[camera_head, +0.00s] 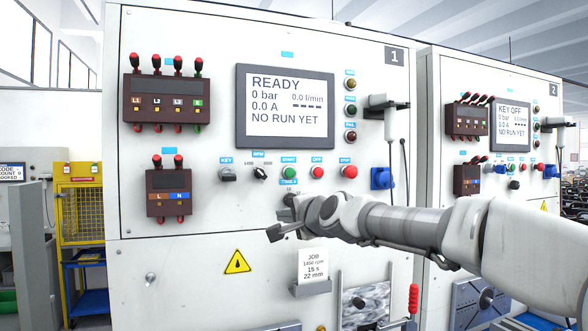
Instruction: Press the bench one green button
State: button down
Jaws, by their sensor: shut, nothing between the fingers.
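Bench one is the white panel marked 1 (394,56). Its green button (289,173) sits under the START label, left of two red buttons. Its face is in clear view. My gripper (273,233) is shut and empty. It shows below and slightly left of the green button in the picture, in front of the panel, with the tips pointing left. It does not cover the button. How far it stands off the panel is hard to tell.
The red OFF button (317,173) and red STOP button (348,171) are to the right. A black selector (260,172) and key switch (227,175) are to the left. A dark knob (290,200), partly hidden, is just above my gripper. The screen (287,106) reads READY.

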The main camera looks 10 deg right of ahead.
jog(key=d+r+m+t+h, duration=0.1)
jog(key=d+r+m+t, duration=0.1)
jog(key=d+r, duration=0.5)
jog(key=shift+s+r+m+p, duration=0.25)
jog(key=shift+r+m+p, duration=0.25)
jog(key=shift+r, duration=0.15)
jog(key=p, duration=0.4)
send_near(291, 173)
jog(key=p+x, duration=0.3)
jog(key=x, duration=0.2)
jog(key=shift+a+r+p, duration=0.1)
jog(key=shift+r+p, duration=0.05)
jog(key=shift+p, duration=0.15)
jog(key=shift+p+x, duration=0.55)
jog(key=shift+x, duration=0.35)
